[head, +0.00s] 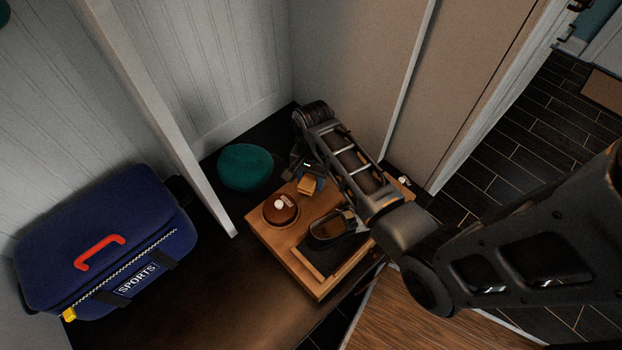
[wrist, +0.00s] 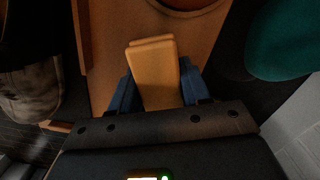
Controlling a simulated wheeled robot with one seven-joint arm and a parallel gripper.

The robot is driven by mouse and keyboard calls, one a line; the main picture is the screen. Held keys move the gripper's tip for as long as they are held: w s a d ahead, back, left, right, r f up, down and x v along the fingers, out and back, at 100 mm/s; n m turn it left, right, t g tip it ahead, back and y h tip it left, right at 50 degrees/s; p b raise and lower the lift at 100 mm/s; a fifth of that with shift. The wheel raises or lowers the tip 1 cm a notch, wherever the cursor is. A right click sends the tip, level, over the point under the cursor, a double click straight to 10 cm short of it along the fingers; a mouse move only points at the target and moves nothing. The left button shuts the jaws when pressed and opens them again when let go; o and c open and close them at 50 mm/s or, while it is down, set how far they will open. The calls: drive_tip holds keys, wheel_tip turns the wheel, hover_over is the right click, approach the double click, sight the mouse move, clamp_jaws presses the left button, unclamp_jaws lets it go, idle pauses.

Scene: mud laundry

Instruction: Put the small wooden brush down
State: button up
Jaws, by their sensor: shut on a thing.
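The small wooden brush (wrist: 153,75) is a plain tan block held between the two blue fingers of my gripper (wrist: 153,92) in the wrist view. In the head view the brush (head: 309,186) shows as a small light block at the end of my arm, above the back part of a wooden tray-like board (head: 315,288). My gripper (head: 308,180) is shut on it. I cannot tell whether the brush touches the board. The brush's underside and any bristles are hidden.
A round brown pot (head: 281,211) with a pale knob sits on the board beside the brush. A dark shoe-like object (head: 332,228) lies on a dark patch in front. A teal round cushion (head: 245,167) is behind left. A blue sports bag (head: 105,243) stands far left. Walls close in behind.

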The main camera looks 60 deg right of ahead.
drive_tip(key=shift+f, duration=0.35)
drive_tip(key=shift+f, duration=0.1)
drive_tip(key=o, duration=1.2)
drive_tip(key=r, duration=0.8)
drive_tip(key=r+p, duration=0.1)
drive_tip(key=r, duration=0.3)
drive_tip(key=shift+d+r, duration=0.1)
drive_tip(key=shift+d, duration=0.25)
